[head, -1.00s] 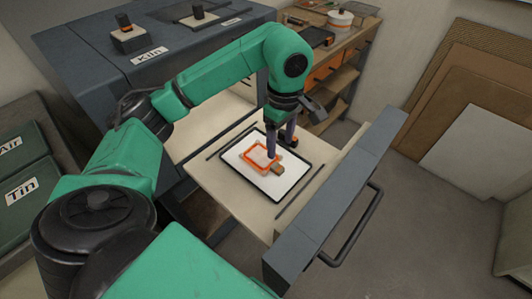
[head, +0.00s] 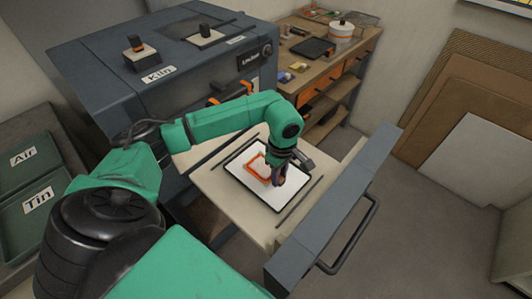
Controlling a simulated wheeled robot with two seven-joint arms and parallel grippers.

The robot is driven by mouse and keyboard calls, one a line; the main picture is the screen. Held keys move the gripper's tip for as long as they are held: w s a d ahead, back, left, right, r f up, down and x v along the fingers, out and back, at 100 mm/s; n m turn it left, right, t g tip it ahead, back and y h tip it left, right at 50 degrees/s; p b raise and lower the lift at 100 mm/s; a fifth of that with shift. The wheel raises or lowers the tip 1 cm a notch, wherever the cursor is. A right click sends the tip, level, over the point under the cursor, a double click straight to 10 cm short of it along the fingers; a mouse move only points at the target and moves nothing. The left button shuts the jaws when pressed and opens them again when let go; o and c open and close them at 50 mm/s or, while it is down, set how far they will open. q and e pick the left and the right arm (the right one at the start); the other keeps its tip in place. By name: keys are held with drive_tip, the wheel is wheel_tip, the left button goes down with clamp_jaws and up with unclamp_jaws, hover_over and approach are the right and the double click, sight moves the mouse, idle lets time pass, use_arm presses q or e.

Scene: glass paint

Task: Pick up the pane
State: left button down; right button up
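The pane, a small piece with an orange outline (head: 250,164), lies on a white, dark-edged tray (head: 283,196) on the pulled-out kiln drawer. My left gripper (head: 278,180) points down at the pane's right side, low over the tray. Its fingers cover that side of the pane and the brown tab there. The wrist hides the upper right of the pane. I cannot tell whether the fingers are open or closed on it. My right gripper is out of view.
The drawer's grey front (head: 335,215) with its bar handle (head: 352,238) stands on the right. Thin dark rods lie on both sides of the tray. The kiln (head: 165,95) rises behind my arm. A wooden workbench (head: 355,55) is at the back.

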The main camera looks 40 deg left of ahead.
use_arm(q)
drive_tip(key=shift+r, duration=0.65)
wheel_tip(320, 180, up, 22)
drive_tip(key=p, duration=0.2)
drive_tip(key=shift+f, duration=0.15)
